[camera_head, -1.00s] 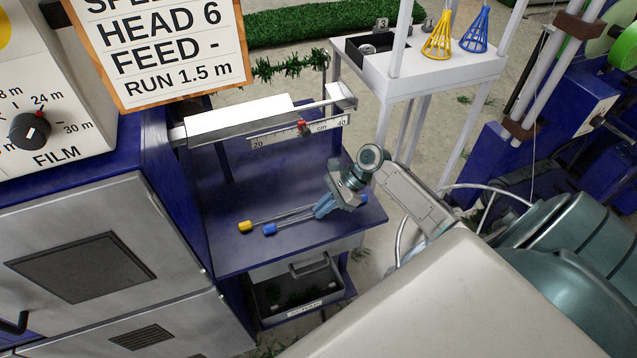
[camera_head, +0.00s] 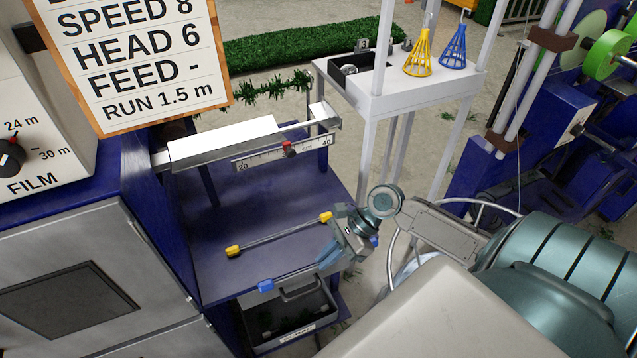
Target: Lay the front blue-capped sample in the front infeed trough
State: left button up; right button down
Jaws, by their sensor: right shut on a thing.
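My right gripper (camera_head: 330,262) is shut on the blue-capped sample, a thin rod. One blue cap (camera_head: 265,286) of it sticks out to the left of the fingers, and a bit of blue shows at the other end behind the gripper. The sample is held around the front edge of the blue shelf (camera_head: 250,215), over the drawer side. A yellow-capped sample (camera_head: 280,234) lies on the shelf behind it, apart from the gripper. My left gripper is not in view. I cannot pick out a front infeed trough.
A grey open drawer (camera_head: 318,331) sits below the shelf. A ruler bar (camera_head: 270,157) with a red slider runs above it. A white stand (camera_head: 390,100) with yellow and blue cone cages (camera_head: 418,55) is behind. A blue machine (camera_head: 470,175) with green spools stands at right.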

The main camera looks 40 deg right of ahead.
jog(key=s+a, duration=0.1)
jog(key=s, duration=0.3)
jog(key=w+a+r+m+t, duration=0.1)
jog(key=w+a+r+m, duration=0.1)
jog(key=w+a+r, duration=0.2)
jog(key=w+a+r+m+t+h, duration=0.1)
jog(key=w+a+r+m+t, duration=0.1)
jog(key=w+r, duration=0.9)
jog(key=shift+w+a+r+m+h, duration=0.25)
jog(key=shift+a+r+m+h, duration=0.1)
jog(key=shift+a, duration=0.55)
